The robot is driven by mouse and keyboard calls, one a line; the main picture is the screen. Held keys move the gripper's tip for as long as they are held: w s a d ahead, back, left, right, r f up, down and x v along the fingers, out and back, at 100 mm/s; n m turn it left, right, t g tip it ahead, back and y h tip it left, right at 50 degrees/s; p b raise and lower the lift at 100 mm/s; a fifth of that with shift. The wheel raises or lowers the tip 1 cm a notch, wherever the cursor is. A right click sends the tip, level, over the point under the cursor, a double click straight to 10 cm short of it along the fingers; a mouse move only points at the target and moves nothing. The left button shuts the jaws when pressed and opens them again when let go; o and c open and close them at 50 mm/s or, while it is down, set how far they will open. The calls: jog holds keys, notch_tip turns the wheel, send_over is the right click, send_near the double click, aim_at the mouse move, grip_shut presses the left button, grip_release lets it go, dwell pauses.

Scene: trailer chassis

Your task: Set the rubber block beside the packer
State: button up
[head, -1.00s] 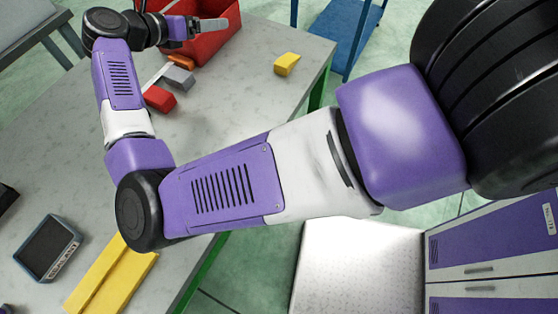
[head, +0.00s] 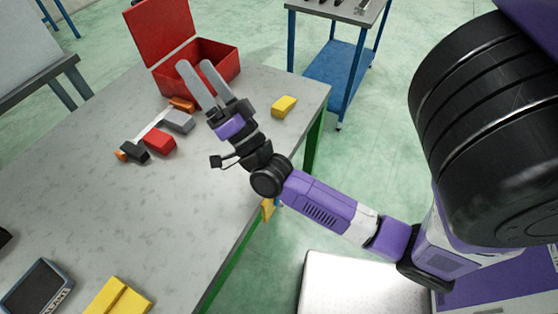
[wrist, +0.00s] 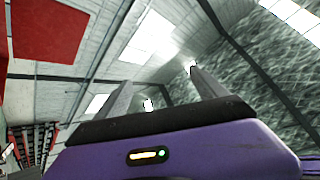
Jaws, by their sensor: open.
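My gripper (head: 195,64) is open and empty, its two grey fingers raised in front of the red toolbox. In the wrist view its fingers (wrist: 158,88) stand apart with only roof between them. Small blocks lie on the grey workbench: a grey block (head: 179,121), a red block (head: 160,142), a black block with an orange end (head: 133,151) and an orange piece (head: 182,104). A yellow block (head: 284,107) lies alone near the bench's right edge. I cannot tell for sure which is the rubber block or the packer. The gripper touches none of them.
The open red toolbox (head: 222,60) stands at the bench's far end. A blue trolley (head: 338,76) stands beyond, right.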

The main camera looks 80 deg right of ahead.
jog(key=s+a+f+n+g+y, duration=0.3)
jog(key=s+a+f+n+y, duration=0.4)
jog(key=s+a, duration=0.3)
jog(key=s+a+f+n+g+y, duration=0.4)
jog(key=s+a+f+n+y, duration=0.2)
jog(key=a, duration=0.8)
jog(key=s+f+n, duration=0.2)
jog(key=s, duration=0.2)
jog(key=shift+f+n+y, duration=0.3)
jog(key=shift+f+y, duration=0.05)
jog(key=shift+y, duration=0.05)
